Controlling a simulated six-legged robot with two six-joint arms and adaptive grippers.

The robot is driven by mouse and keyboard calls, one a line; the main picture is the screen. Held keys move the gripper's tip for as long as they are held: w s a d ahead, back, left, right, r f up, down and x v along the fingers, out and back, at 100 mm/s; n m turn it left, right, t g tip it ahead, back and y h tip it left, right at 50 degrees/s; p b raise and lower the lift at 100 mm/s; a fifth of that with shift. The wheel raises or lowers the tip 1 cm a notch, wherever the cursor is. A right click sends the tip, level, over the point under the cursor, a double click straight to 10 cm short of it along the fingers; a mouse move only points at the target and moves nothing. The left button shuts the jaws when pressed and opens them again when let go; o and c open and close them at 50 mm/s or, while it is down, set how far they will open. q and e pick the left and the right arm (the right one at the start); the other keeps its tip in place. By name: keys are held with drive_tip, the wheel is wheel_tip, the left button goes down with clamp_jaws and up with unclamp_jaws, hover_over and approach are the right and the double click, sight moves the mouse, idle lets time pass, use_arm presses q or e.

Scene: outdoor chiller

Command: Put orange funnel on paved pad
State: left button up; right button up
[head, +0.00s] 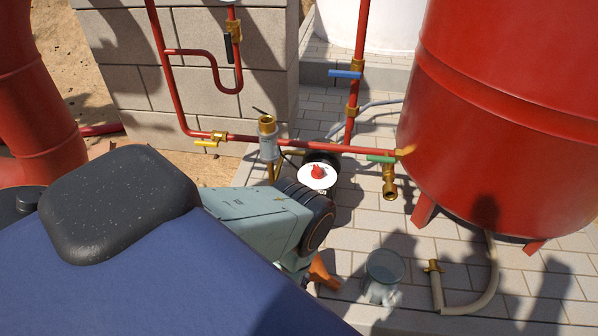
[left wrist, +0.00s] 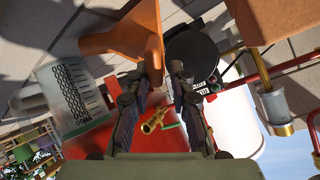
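The fingers are hidden by my arm in the head view. My right gripper is in neither view.
A clear graduated container (left wrist: 70,92) stands near the funnel; a clear bucket-like container (head: 384,270) shows in the head view. Red pipes (head: 300,143) with valves, a red tank (head: 510,130) and a beige hose (head: 478,298) surround the pad. Some bare paving lies between them.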

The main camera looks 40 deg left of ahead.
use_arm(q)
drive_tip(key=shift+o, duration=1.3)
drive_tip(key=v, duration=1.2)
